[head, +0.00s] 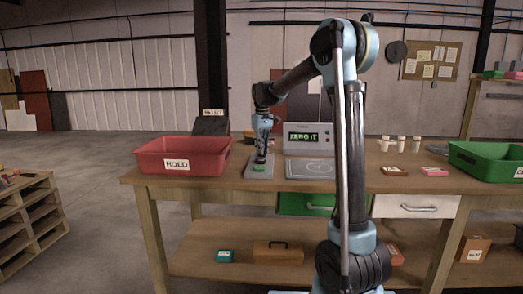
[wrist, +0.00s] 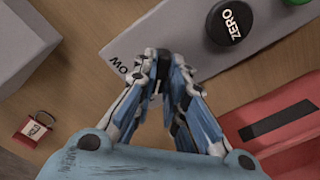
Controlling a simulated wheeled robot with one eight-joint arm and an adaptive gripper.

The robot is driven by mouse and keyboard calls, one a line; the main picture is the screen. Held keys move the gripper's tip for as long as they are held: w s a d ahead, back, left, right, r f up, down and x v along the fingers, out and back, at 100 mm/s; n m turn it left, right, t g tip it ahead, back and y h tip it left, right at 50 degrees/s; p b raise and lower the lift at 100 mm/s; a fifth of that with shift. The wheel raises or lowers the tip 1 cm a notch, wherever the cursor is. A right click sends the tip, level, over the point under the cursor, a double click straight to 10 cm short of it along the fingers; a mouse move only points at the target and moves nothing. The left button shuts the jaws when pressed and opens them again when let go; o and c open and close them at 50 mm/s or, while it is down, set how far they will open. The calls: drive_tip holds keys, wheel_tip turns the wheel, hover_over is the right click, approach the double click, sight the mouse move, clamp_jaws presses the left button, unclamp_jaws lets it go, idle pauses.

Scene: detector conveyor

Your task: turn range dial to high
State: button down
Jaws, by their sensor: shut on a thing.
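My gripper (head: 262,160) points down over a small grey control panel (head: 259,172) on the workbench, left of the display unit. In the wrist view my gripper's fingers (wrist: 170,62) are close together at the panel (wrist: 150,32), beside printed letters reading "OW", the rest of the word cut off or covered. The range dial itself is hidden behind the fingers, so its pointing direction cannot be read. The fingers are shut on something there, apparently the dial. A round black "ZERO" button (wrist: 230,22) sits on the same panel, apart from the fingers.
The display unit (head: 308,138) reads "ZERO IT". A red "HOLD" bin (head: 205,168) stands close left of the panel and shows in the wrist view (wrist: 290,150). A red padlock (wrist: 37,129) lies on the bench. A green bin (head: 480,162) stands far right.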

drive_tip(key=shift+w+n, duration=0.1)
drive_tip(key=shift+n, duration=0.3)
drive_tip(key=c, duration=1.6)
unclamp_jaws()
drive_tip(key=shift+c, duration=0.2)
wheel_tip(320, 180, up, 12)
